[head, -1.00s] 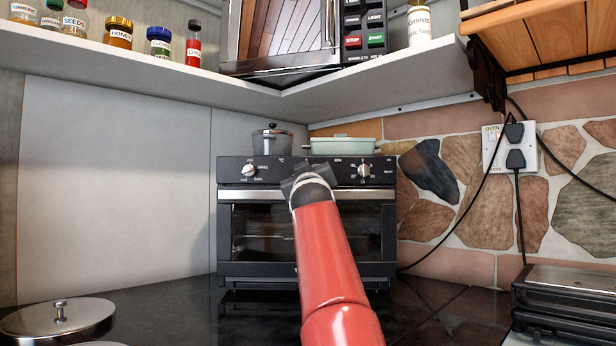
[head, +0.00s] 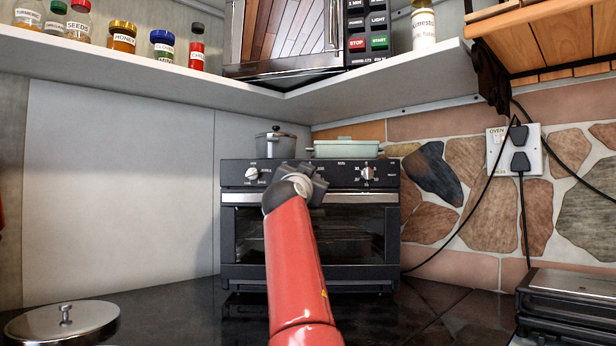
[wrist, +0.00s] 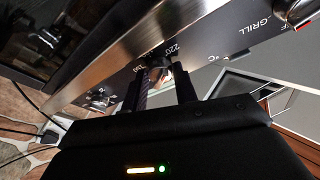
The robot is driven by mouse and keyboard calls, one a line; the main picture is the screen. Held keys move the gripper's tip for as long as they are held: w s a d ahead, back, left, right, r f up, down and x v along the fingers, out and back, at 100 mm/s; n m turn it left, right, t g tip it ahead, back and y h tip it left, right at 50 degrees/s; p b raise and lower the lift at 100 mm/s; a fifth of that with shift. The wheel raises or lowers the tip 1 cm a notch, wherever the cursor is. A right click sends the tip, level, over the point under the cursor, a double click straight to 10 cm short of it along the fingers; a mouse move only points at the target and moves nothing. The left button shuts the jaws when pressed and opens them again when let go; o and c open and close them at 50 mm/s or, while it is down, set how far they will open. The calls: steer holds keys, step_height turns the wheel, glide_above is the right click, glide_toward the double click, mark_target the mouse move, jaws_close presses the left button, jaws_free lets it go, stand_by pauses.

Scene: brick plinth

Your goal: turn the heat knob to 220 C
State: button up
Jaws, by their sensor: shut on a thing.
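The black oven (head: 310,275) stands on the counter with a control panel along its top front. In the head view my gripper (head: 317,184) is at the middle of that panel and hides the knob there. In the wrist view my gripper (wrist: 160,92) has its two dark fingers shut on the heat knob (wrist: 156,74), which shows as a small pale patch between them. Printed marks, including 220 and °C, show around this knob. The fingers hide most of the knob, so I cannot tell where its pointer stands.
A left knob (head: 252,174) and a right knob (head: 367,173) sit on either side of my gripper. The oven's metal handle (head: 355,197) runs just below. A grey pot (head: 275,144) and a green dish (head: 343,149) are on top. A shelf (head: 150,71) overhangs.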

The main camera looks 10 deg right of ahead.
steer(key=shift+f+m, duration=0.15)
steer(key=shift+m, duration=0.35)
steer(key=o, duration=0.7)
steer(key=shift+w, duration=0.1)
steer(key=b+v, duration=0.7)
steer(key=v, duration=0.1)
stand_by(0.4)
